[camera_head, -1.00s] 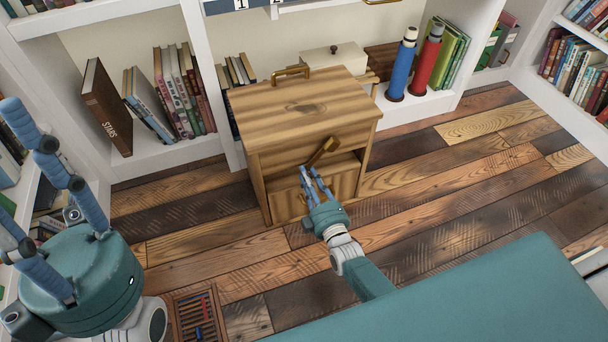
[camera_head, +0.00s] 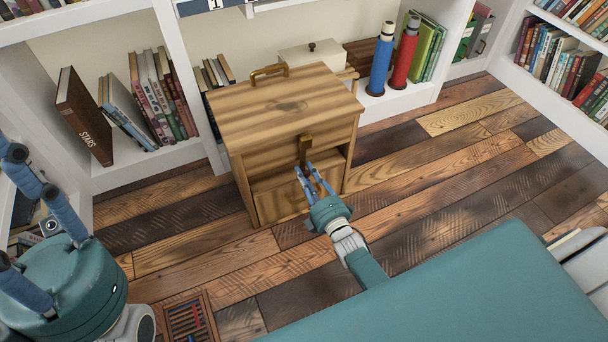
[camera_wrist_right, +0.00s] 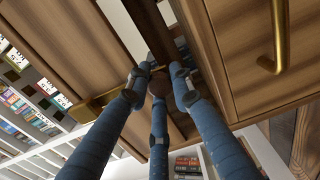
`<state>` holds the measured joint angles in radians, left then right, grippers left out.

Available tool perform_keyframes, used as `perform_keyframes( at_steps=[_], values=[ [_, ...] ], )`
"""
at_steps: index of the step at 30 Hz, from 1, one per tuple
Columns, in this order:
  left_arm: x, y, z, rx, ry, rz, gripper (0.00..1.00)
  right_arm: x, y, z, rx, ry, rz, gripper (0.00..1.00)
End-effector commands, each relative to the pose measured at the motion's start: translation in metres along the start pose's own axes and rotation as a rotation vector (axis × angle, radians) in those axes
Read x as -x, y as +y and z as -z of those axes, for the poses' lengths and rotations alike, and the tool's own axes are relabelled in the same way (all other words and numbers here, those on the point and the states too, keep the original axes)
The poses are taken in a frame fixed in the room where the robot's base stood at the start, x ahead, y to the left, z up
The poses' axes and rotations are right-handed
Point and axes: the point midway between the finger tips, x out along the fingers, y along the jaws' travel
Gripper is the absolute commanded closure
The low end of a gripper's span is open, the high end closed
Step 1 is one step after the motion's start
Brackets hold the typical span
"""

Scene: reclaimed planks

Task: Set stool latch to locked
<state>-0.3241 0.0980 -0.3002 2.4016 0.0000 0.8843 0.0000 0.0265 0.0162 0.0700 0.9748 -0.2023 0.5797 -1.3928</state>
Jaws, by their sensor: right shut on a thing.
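The wooden stool (camera_head: 285,98) is a striped box-like cabinet with a brass handle on top. Its latch (camera_head: 305,147) is a brown-and-brass bar on the front, below the top panel, and stands about upright. My right gripper (camera_head: 312,176) is at the lower end of the latch. In the right wrist view, its blue fingers (camera_wrist_right: 158,78) close around the dark latch bar (camera_wrist_right: 152,22), hiding part of it. My left gripper (camera_head: 35,215) is at the left edge of the head view, fingers spread and empty, away from the stool.
White bookshelves (camera_head: 195,75) stand behind and beside the stool. A blue bottle (camera_head: 382,62) and a red bottle (camera_head: 403,60) stand on the shelf to the right. A floor grate (camera_head: 187,320) lies at lower left. The plank floor (camera_head: 450,160) right of the stool is clear.

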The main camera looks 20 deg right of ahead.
Motion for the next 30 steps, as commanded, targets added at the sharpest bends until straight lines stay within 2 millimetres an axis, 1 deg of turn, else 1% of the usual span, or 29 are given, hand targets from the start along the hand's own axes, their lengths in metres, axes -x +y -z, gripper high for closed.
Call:
perform_keyframes(
  at_steps=[13,14,15,16,17,26,29,30],
  values=[
    [0.0,0.0,0.0,0.0,0.001,0.0,0.6,0.0,0.0,-0.001,0.01,0.0,0.001,1.0],
    [0.0,0.0,0.0,0.0,0.001,0.0,0.6,0.0,0.0,-0.001,0.01,0.0,0.001,0.76],
    [0.0,0.0,0.001,0.0,0.002,0.001,0.6,0.0,0.0,-0.001,0.009,0.0,0.001,0.68],
    [0.0,0.0,0.001,0.0,0.002,0.001,0.6,0.0,0.0,-0.001,0.009,0.0,0.001,0.62],
    [0.0,0.0,0.001,0.0,0.002,0.001,0.6,0.0,0.0,-0.001,0.009,0.0,0.001,0.6],
    [-0.001,-0.001,0.002,-0.002,0.007,0.004,0.6,0.002,-0.001,-0.001,0.009,0.0,0.001,0.6],
    [-0.001,-0.001,0.002,-0.001,0.005,0.003,0.6,0.01,-0.001,-0.001,0.009,0.0,0.002,0.6],
    [-0.001,-0.001,0.001,-0.001,0.005,0.003,0.6,0.016,-0.002,-0.001,0.009,0.0,0.003,0.6]
  ],
)
